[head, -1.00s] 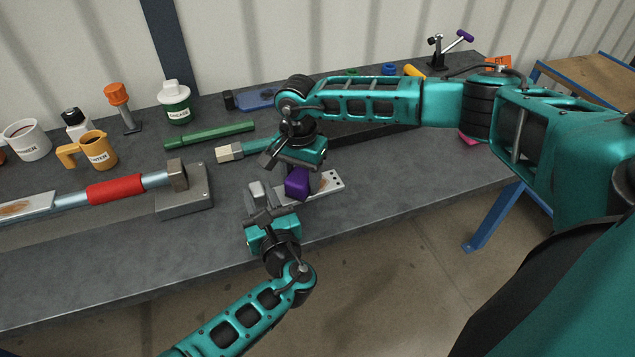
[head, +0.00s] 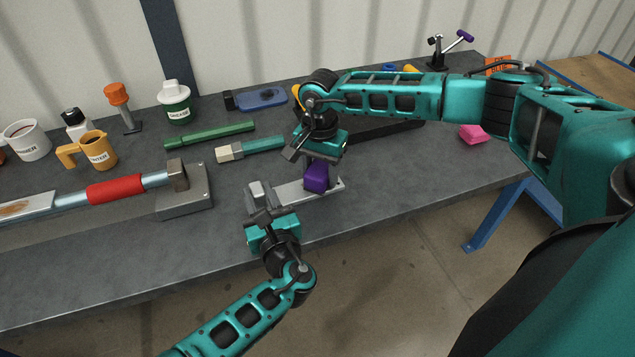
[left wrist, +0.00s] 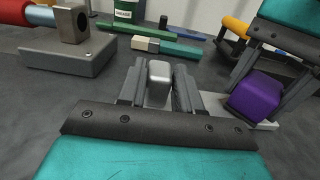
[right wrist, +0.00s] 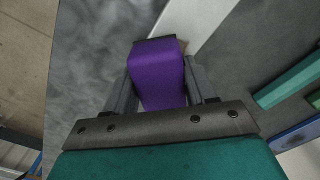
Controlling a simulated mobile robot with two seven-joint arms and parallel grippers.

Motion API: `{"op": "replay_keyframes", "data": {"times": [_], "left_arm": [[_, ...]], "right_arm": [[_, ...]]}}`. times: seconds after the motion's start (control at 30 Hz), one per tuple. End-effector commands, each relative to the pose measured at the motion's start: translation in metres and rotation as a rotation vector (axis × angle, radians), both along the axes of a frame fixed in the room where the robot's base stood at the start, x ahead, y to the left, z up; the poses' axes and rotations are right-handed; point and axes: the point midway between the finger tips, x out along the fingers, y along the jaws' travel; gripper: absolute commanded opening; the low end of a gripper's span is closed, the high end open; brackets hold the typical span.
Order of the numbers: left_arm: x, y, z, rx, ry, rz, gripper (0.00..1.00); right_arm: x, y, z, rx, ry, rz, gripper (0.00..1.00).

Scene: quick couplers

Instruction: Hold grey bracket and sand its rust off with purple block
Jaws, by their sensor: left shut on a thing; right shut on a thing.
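The grey bracket (head: 292,193) lies along the front of the bench, its flat plate running right from an upright end. My left gripper (head: 259,201) is shut on that upright end, which also shows between the fingers in the left wrist view (left wrist: 159,80). My right gripper (head: 314,166) is shut on the purple block (head: 317,177) over the plate's right part. The block also shows in the left wrist view (left wrist: 255,96) and the right wrist view (right wrist: 158,75). The block and gripper hide part of the plate, and I see no rust on the visible part.
A grey stand (head: 184,201) holding a red-gripped bar (head: 115,189) is to the left. A teal-handled tool (head: 250,149) and a green bar (head: 210,134) lie behind the bracket. A pink block (head: 473,134) lies at right. The bench's front edge is close.

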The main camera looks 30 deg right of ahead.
Motion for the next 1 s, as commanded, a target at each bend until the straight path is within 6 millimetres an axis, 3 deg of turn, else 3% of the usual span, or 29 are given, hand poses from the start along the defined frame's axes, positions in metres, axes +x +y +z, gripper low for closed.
{"op": "replay_keyframes", "data": {"times": [0.33, 1.0], "left_arm": [[-0.001, 0.002, -0.006, 0.004, 0.011, 0.001, 0.0], [0.0, 0.002, -0.005, 0.004, 0.01, 0.001, 0.0]], "right_arm": [[-0.006, -0.03, -0.004, -0.001, 0.001, -0.002, 0.24], [-0.005, -0.028, -0.004, 0.0, 0.0, 0.0, 0.24]]}}
